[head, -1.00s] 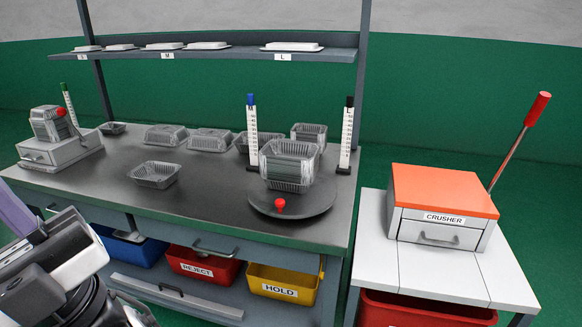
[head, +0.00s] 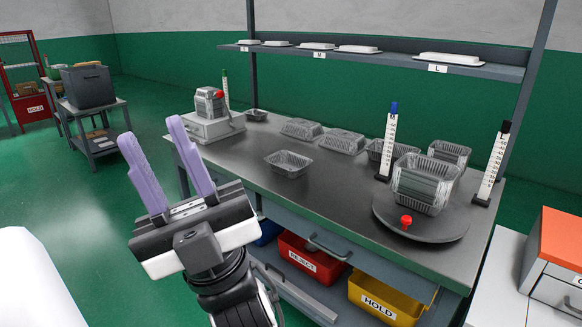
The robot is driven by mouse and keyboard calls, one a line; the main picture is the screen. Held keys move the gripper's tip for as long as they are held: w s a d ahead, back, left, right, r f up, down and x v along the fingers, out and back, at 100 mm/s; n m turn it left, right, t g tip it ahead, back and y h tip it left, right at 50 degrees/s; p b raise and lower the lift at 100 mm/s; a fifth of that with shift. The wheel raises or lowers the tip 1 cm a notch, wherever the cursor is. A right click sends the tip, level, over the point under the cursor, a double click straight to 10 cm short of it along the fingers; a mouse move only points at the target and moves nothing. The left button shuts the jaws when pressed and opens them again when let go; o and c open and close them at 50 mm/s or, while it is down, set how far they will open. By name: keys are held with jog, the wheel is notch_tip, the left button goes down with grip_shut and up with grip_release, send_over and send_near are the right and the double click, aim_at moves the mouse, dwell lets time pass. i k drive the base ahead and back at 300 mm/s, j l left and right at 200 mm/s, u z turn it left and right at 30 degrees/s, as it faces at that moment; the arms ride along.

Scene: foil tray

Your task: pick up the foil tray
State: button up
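Several foil trays are on the dark workbench (head: 330,215) in the head view. A single open foil tray (head: 289,163) sits near the bench's front edge. Two trays that look upside down, one (head: 302,128) and another (head: 342,141), lie behind it, and a small tray (head: 256,114) stands at the back left. A tall stack of trays (head: 425,183) stands on a round turntable (head: 420,222). I cannot tell which tray the task means. My gripper (head: 152,132), with two purple fingers apart, is open and empty, left of the bench and away from every tray.
Two marked posts (head: 389,140) (head: 493,160) stand by more trays at the bench's right. A grey device (head: 210,125) is at its left end. Red REJECT (head: 310,262) and yellow HOLD (head: 385,303) bins sit below. A shelf (head: 400,57) with white lids spans the back.

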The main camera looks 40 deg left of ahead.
aim_at(290, 165)
jog(key=u, duration=0.75)
jog(key=i+u, duration=0.1)
jog(key=u, duration=0.35)
jog(key=i+u, duration=0.15)
jog(key=u, duration=0.3)
jog(key=i+l, duration=0.15)
jog(key=i, duration=0.25)
jog(key=i+l, duration=0.15)
jog(key=i, duration=0.2)
jog(key=i+l, duration=0.15)
jog(key=i, duration=0.25)
